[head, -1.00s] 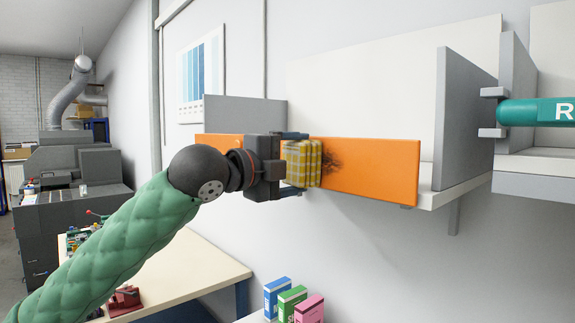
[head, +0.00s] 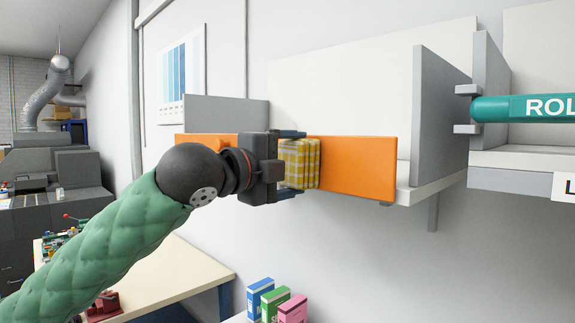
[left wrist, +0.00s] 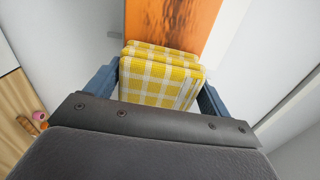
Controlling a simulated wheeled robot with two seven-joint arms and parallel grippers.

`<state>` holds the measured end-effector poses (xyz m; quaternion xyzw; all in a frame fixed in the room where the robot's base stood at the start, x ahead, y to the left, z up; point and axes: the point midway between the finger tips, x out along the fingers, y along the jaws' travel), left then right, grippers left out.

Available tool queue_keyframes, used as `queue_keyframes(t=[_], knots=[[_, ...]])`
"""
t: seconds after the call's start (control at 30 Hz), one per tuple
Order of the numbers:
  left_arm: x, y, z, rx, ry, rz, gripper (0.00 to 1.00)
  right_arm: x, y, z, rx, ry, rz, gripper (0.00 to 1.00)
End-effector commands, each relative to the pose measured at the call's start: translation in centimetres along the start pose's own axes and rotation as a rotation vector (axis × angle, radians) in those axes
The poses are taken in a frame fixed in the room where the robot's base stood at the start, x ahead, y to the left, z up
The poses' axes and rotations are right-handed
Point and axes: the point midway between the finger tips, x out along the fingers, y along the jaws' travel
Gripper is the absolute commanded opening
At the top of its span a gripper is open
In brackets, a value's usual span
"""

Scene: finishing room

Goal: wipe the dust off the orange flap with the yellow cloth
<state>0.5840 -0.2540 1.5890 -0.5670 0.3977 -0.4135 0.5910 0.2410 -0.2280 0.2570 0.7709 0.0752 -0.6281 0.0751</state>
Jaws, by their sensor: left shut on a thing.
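The orange flap (head: 358,167) is a long upright panel along the front of a wall shelf in the head view. My left gripper (head: 290,162) is in front of it, shut on the folded yellow checked cloth (head: 301,164). The cloth is at the flap's face; I cannot tell whether it touches. In the left wrist view the cloth (left wrist: 160,78) sits between the fingers, and dark dust (left wrist: 182,16) shows on the flap beyond it. In the head view no dust shows on the bare right part; cloth and gripper hide the middle. My right gripper is not in view.
A grey divider (head: 437,110) stands right of the flap. Further right a teal lettered roll (head: 530,109) sits in grey brackets. Below are a pale table (head: 185,272) and several coloured boxes (head: 276,303). The wall beneath the shelf is clear.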

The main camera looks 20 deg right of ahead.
Motion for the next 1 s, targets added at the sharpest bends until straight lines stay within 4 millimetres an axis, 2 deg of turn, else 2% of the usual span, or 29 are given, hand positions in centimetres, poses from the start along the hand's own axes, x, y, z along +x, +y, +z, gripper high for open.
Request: queue_keyframes(t=[0.57, 0.77, 1.0], knots=[[0.3, -0.1, -3.6, 0.001, 0.001, -0.001, 0.63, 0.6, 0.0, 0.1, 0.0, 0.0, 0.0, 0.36], [0.1, -0.1, -3.6, 0.0, 0.0, 0.0, 0.63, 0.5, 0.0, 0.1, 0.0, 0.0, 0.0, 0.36], [0.1, -0.2, -2.1, -0.001, -0.002, 0.0, 0.63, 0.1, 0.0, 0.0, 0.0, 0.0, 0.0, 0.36]])
